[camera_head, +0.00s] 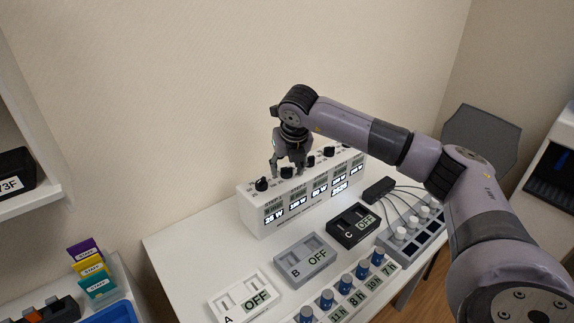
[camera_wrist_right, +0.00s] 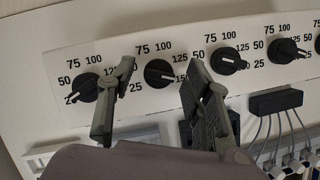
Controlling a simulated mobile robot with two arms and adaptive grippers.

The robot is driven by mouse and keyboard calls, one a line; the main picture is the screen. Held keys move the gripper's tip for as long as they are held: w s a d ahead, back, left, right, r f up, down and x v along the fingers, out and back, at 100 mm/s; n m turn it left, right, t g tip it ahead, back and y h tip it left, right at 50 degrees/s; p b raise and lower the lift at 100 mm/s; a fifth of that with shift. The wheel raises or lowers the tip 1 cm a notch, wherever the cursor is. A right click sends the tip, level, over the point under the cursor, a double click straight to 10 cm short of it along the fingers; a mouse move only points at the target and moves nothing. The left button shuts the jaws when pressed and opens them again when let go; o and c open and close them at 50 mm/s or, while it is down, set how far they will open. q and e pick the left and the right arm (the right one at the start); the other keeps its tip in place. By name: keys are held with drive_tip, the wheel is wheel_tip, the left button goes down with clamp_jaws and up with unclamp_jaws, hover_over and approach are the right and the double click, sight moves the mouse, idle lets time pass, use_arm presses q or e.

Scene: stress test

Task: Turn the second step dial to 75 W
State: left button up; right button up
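A white box (camera_head: 247,213) carries a row of black dials on top and lit displays on its front. The leftmost display reads 25 W; the second is too small to read surely. The second dial (camera_wrist_right: 158,73) from the left also shows below my gripper in the head view (camera_head: 287,173). Its pointer seems to point right, towards the 150 side. My right gripper (camera_head: 288,170) is open above it. In the wrist view the fingers (camera_wrist_right: 160,66) stand apart on either side of this dial; contact cannot be told. My left gripper is not in view.
The first dial (camera_wrist_right: 83,88) is close to the left finger, the third dial (camera_wrist_right: 228,61) close to the right finger. In front stand switch boxes A (camera_head: 236,298), B (camera_head: 303,258) and C (camera_head: 352,226), blue knobs (camera_head: 344,281) and a cabled black block (camera_head: 378,189).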

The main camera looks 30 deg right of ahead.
clamp_jaws()
idle(0.3)
